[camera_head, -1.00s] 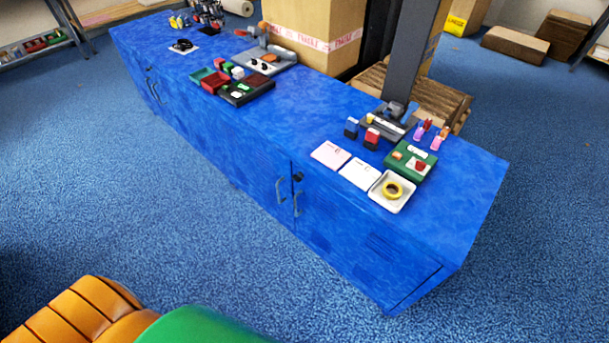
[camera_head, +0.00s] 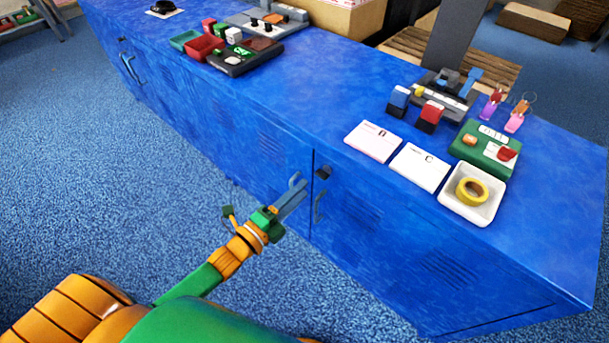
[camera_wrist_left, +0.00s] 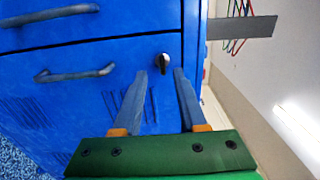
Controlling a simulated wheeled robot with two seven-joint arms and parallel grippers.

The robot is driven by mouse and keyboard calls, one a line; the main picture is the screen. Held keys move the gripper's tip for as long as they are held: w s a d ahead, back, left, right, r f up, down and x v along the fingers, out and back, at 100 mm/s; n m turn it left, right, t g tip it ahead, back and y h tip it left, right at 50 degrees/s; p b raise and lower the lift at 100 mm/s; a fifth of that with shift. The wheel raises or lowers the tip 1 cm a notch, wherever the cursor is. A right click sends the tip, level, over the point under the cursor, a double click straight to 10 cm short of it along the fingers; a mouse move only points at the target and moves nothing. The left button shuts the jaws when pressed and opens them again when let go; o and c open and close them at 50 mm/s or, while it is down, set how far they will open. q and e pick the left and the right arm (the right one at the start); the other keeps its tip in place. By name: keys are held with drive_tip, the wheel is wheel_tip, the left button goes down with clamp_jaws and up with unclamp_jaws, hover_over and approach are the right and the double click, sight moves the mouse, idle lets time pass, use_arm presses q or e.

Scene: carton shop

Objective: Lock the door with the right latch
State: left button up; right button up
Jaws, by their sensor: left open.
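The blue cabinet has two doors meeting at a vertical seam, each with a bar handle. The right latch (camera_head: 323,172) is a small dark knob at the upper seam-side corner of the right door (camera_head: 375,240). In the left wrist view the latch (camera_wrist_left: 163,60) shows as a dark and metallic knob. My left gripper (camera_head: 299,184) reaches in front of the doors, just left of the latch. In the wrist view its two fingers (camera_wrist_left: 160,73) are spread, with the latch just past the gap between their tips. No contact is visible. My right gripper is out of view.
Bar handles (camera_head: 318,206) stand close to my fingers, also in the wrist view (camera_wrist_left: 75,73). The cabinet top holds cards (camera_head: 374,141), a white tray (camera_head: 488,207) with yellow tape (camera_head: 471,191), and other small items. The blue floor in front is clear.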

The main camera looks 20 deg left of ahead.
use_arm(q)
drive_tip(key=x, duration=0.6)
drive_tip(key=shift+d+r+b, duration=0.2)
drive_tip(key=shift+d+b, duration=0.15)
drive_tip(key=shift+b, duration=0.1)
drive_tip(key=shift+s, duration=0.1)
drive_tip(key=c, duration=0.6)
clamp_jaws()
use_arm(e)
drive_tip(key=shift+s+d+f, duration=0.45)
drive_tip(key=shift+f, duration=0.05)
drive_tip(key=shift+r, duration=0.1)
use_arm(q)
drive_tip(key=shift+n+p, duration=1.1)
drive_tip(key=shift+n, duration=7.9)
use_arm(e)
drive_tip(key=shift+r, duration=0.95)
